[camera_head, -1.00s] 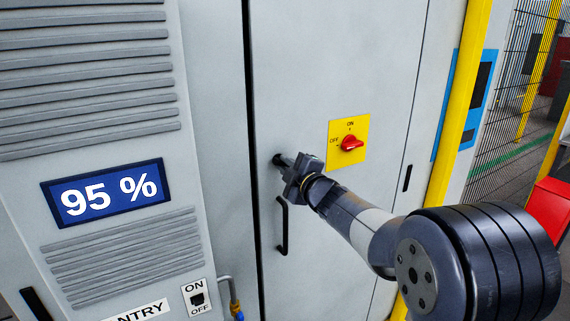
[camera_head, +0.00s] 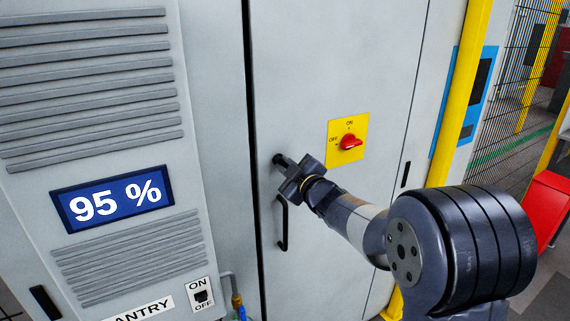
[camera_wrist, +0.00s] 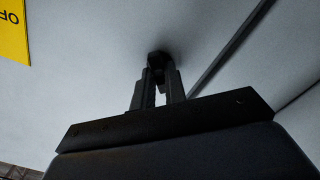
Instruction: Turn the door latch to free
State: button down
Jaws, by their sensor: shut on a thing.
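The small dark door latch (camera_head: 279,159) sits on the grey cabinet door (camera_head: 330,60), above the black door handle and near the door's left edge. My gripper (camera_head: 290,165) is at the latch, shut on it. In the wrist view the two fingers of my gripper (camera_wrist: 158,88) meet the dark latch (camera_wrist: 158,58) on the pale door face. The fingers hide part of the latch, so its exact angle is hard to tell.
A black vertical handle (camera_head: 283,224) is just below the latch. A yellow plate with a red rotary switch (camera_head: 350,142) is to the right. A panel with a 95 % display (camera_head: 112,199) stands left. A yellow post (camera_head: 455,110) rises at the right.

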jog(key=m+p, duration=0.2)
jog(key=m, duration=0.1)
jog(key=shift+m, duration=0.9)
jog(key=m, duration=0.3)
jog(key=shift+m, duration=0.4)
jog(key=c, duration=1.3)
grip_release()
